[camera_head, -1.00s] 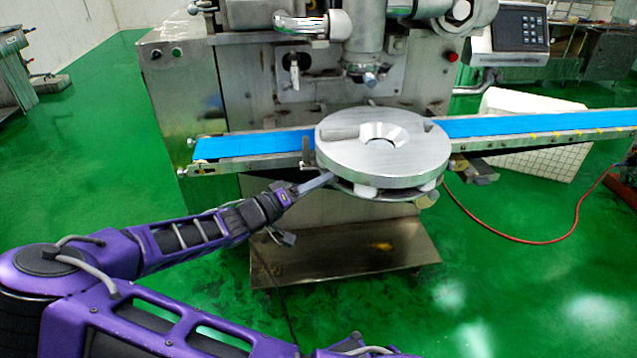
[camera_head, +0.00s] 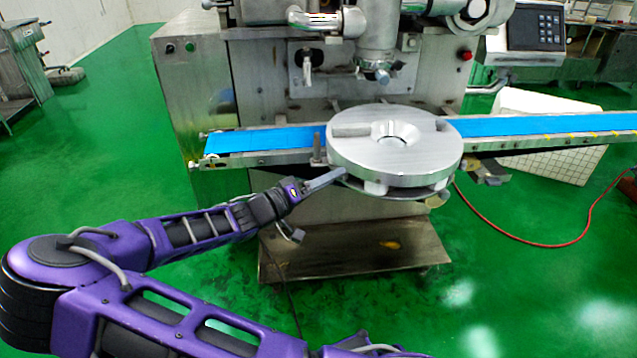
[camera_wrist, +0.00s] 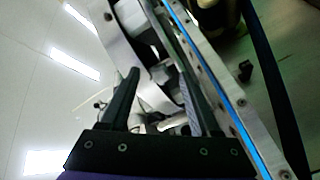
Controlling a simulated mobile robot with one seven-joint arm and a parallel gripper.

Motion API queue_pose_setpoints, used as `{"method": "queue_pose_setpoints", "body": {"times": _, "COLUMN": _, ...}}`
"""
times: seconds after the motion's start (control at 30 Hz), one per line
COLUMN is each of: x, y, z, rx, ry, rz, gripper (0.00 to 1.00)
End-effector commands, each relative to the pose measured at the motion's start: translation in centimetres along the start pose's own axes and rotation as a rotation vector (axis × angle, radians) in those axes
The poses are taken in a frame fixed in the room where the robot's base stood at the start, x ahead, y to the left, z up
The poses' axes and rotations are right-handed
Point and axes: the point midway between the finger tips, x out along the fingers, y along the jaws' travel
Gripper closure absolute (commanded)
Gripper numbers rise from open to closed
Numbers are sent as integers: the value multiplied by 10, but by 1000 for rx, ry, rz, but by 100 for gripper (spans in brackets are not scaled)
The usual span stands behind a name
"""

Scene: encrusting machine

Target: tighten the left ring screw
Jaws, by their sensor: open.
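The round metal ring disc (camera_head: 395,150) sits in front of the machine, across the blue conveyor. A small upright metal post (camera_head: 316,148) stands at its left edge; I cannot tell whether this is the left ring screw. My gripper (camera_head: 330,179) is at the disc's lower left, its fingers pointing right towards the disc's underside. In the wrist view my gripper (camera_wrist: 160,75) has two dark fingers spread apart, with pale metal parts beyond them. I see nothing clearly held between them. Contact with the screw cannot be made out.
The blue conveyor belt (camera_head: 265,140) runs left and right of the disc, and its rail passes close to the right finger in the wrist view. A nozzle (camera_head: 381,75) hangs above the disc. A metal base plate (camera_head: 350,250) lies below. Green floor is open at left.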

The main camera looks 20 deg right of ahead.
Motion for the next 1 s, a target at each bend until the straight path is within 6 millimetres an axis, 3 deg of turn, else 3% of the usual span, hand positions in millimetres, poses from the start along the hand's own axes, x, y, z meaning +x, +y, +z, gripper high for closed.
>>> {"method": "queue_pose_setpoints", "body": {"times": 0.17, "x": -20, "y": 0, "z": -1, "rx": 1, "ry": 3, "rz": -4, "gripper": 37}}
{"method": "queue_pose_setpoints", "body": {"times": 0.7, "x": -144, "y": 0, "z": -1, "rx": 0, "ry": 2, "rz": -4, "gripper": 37}}
{"method": "queue_pose_setpoints", "body": {"times": 1.0, "x": -173, "y": 0, "z": 0, "rx": 0, "ry": 1, "rz": -1, "gripper": 37}}
